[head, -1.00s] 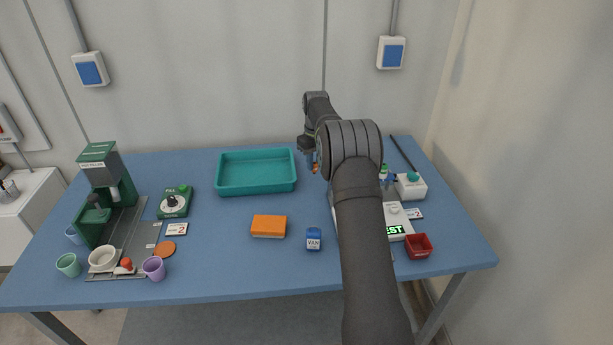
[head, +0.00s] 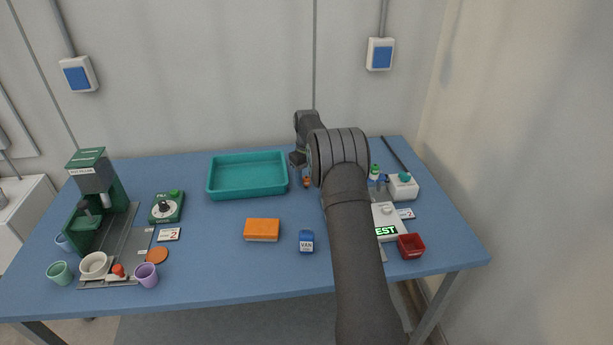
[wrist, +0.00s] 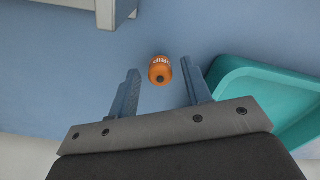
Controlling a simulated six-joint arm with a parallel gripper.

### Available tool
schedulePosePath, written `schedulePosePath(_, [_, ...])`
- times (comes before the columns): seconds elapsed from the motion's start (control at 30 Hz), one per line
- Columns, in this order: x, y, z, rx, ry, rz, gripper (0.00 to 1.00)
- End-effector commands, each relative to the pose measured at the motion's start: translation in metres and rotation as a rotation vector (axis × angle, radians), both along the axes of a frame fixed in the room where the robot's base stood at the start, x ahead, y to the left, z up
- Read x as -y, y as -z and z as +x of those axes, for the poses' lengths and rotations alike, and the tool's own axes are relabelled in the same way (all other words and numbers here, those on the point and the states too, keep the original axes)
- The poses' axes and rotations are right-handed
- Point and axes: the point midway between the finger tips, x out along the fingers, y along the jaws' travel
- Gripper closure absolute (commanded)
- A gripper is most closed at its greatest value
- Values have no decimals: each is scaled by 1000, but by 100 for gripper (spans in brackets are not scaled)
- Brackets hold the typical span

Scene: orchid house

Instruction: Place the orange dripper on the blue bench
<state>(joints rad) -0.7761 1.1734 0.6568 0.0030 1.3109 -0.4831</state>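The orange dripper (wrist: 160,70) shows in the wrist view between the tips of my gripper (wrist: 161,74). The fingers stand apart, with a gap on each side of the dripper. In the head view the dripper (head: 307,182) is a small orange spot just below my gripper (head: 305,170), to the right of the teal tray. It appears to be at the surface of the blue bench (head: 220,225); I cannot make out the contact. My arm hides part of the bench to the right.
The teal tray (head: 211,187) is close on the left. A white box (head: 403,187), a green-topped bottle, a white device (head: 387,222) and a red bin (head: 411,247) are on the right. An orange sponge-like block (head: 262,230) and blue VAN jar (head: 306,242) are nearer the front.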

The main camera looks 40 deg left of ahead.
Motion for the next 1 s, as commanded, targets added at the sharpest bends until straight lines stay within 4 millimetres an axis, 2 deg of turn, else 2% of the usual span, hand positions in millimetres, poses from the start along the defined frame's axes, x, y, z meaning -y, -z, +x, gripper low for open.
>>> schedulePosePath(0.17, [0,-2,0,0,0,1,55])
schedulePosePath(0.27, [0,-11,0,1,0,1,55])
schedulePosePath(0.7, [0,-99,1,2,0,3,55])
schedulePosePath(0.83, [0,-115,1,1,0,1,55])
schedulePosePath(1.0, [0,-123,0,0,0,0,55])
